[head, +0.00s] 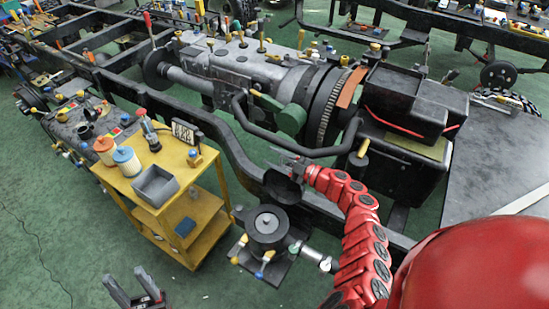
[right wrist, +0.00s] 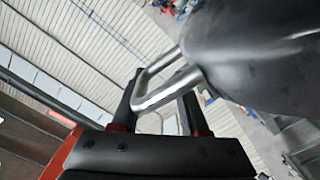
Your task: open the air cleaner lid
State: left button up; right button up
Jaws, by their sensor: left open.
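The air cleaner (head: 268,228) is a dark round canister on a small stand in the lower middle of the head view. A dark round dished part, seemingly its lid (head: 283,188), stands tilted up behind the canister. My right gripper (head: 288,162) is at the far upper side of this part, on the red arm. In the right wrist view, a bent metal handle (right wrist: 160,92) on a dark rounded body (right wrist: 262,45) lies between the spaced fingers of the right gripper (right wrist: 160,108). Whether they press on it is unclear. My left gripper (head: 136,290) is open and empty, low on the left.
A yellow cart (head: 200,212) with a grey bin (head: 156,186) and canisters stands left of the air cleaner. The black chassis frame (head: 235,150) with the engine (head: 250,75) runs behind. A dark box (head: 405,130) stands to the right. Green floor is clear at lower left.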

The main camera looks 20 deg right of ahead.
jog(key=b+v, duration=0.3)
jog(key=v, duration=1.4)
jog(key=shift+d, duration=0.2)
jog(key=shift+s+f, duration=0.1)
jog(key=shift+s, duration=0.05)
jog(key=shift+c, duration=0.2)
